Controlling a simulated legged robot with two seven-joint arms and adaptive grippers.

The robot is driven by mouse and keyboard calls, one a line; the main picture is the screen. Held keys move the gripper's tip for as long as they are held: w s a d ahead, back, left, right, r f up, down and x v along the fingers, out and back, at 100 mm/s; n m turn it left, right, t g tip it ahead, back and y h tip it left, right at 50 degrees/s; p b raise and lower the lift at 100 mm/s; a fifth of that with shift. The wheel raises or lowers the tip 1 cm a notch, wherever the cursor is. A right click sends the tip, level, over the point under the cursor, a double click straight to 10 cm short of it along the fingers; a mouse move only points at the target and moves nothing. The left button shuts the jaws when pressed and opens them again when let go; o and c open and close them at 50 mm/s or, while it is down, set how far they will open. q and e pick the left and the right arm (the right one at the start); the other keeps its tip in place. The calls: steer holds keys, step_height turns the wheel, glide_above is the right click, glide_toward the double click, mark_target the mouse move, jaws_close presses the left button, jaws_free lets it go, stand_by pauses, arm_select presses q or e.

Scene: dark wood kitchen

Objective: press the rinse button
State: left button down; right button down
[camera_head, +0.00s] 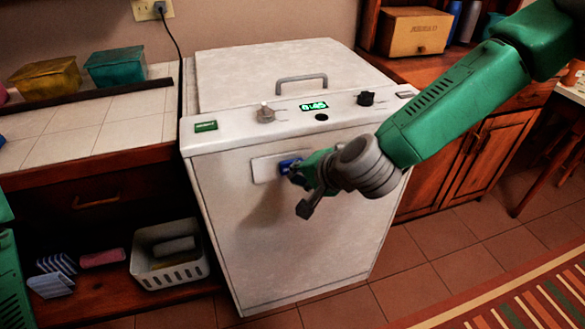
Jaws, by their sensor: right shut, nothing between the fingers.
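A white top-loading washing machine (280,225) stands in the middle. Its top panel has a light knob (265,114), a green-lit display (313,106), a small black round button (321,117) and a dark knob (366,98). A pale rectangular plate (265,169) is on the front face. My right gripper (298,172) is shut and empty at the right part of this plate, below the panel. A blue patch shows at its tip; I cannot tell whether it is a button or whether the tip touches it. No label reading rinse is legible. My left gripper is out of view.
A tiled counter (90,128) with yellow (46,77) and teal (115,68) bins is on the left. A white basket (170,254) sits on the low shelf below. A wooden cabinet (470,165) stands right, with a striped rug (520,300) on the floor.

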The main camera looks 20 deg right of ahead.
steer(key=shift+w, duration=0.15)
steer(key=shift+w+r, duration=0.1)
steer(key=shift+w, duration=0.2)
steer(key=shift+s+p, duration=0.15)
steer(key=shift+p, duration=0.15)
steer(key=shift+s, duration=0.3)
stand_by(0.4)
steer(key=s, duration=0.6)
steer(key=shift+s+d, duration=0.1)
stand_by(0.4)
